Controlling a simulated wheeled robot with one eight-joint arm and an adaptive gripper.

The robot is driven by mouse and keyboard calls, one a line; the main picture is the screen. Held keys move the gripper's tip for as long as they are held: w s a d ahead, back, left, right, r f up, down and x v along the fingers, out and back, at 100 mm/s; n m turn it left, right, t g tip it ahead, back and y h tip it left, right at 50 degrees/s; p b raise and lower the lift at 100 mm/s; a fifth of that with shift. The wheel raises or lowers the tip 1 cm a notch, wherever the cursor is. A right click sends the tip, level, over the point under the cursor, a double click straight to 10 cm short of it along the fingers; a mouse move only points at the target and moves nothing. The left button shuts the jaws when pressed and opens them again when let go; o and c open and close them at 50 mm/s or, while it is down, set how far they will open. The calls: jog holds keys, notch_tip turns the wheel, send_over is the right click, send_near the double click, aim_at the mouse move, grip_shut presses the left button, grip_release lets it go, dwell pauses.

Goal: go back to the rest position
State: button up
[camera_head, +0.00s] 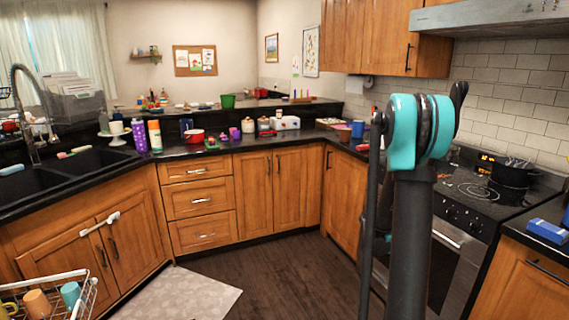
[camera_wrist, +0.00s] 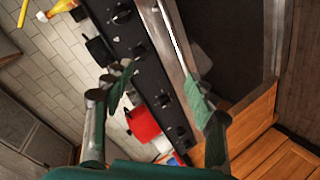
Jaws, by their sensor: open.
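My gripper (camera_wrist: 158,95) is open in the wrist view, its two fingers spread wide with green pads and nothing between them. Beyond it are the stove's knob panel (camera_wrist: 122,14) and the oven handle, seen tilted. I cannot tell the gap between the fingers and the stove. In the head view my arm, with its teal joint (camera_head: 420,128), stands upright in front of the stove (camera_head: 465,215). The gripper itself is not clearly seen there.
A dark pot (camera_head: 512,172) stands on the stove. A red item (camera_wrist: 142,122) lies past the fingers. The counter (camera_head: 255,140) holds a red pot (camera_head: 195,136), bottles and cups. A wire dish rack (camera_head: 82,300) is at lower left.

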jog(key=s+a+f+y, duration=0.1)
jog(key=s+a+y, duration=0.3)
jog(key=s+a, duration=0.5)
jog(key=s+a+f+n+g+y, duration=0.1)
jog(key=s+a+y, duration=0.3)
jog(key=s+a, duration=0.6)
jog(key=s+a+f+n+y, duration=0.1)
jog(key=s+a+f+y, duration=0.2)
jog(key=s+a, duration=0.6)
jog(key=shift+s+a+g+y, duration=0.15)
jog(key=shift+a+g+y, duration=0.2)
jog(key=shift+a, duration=0.7)
jog(key=shift+f, duration=0.1)
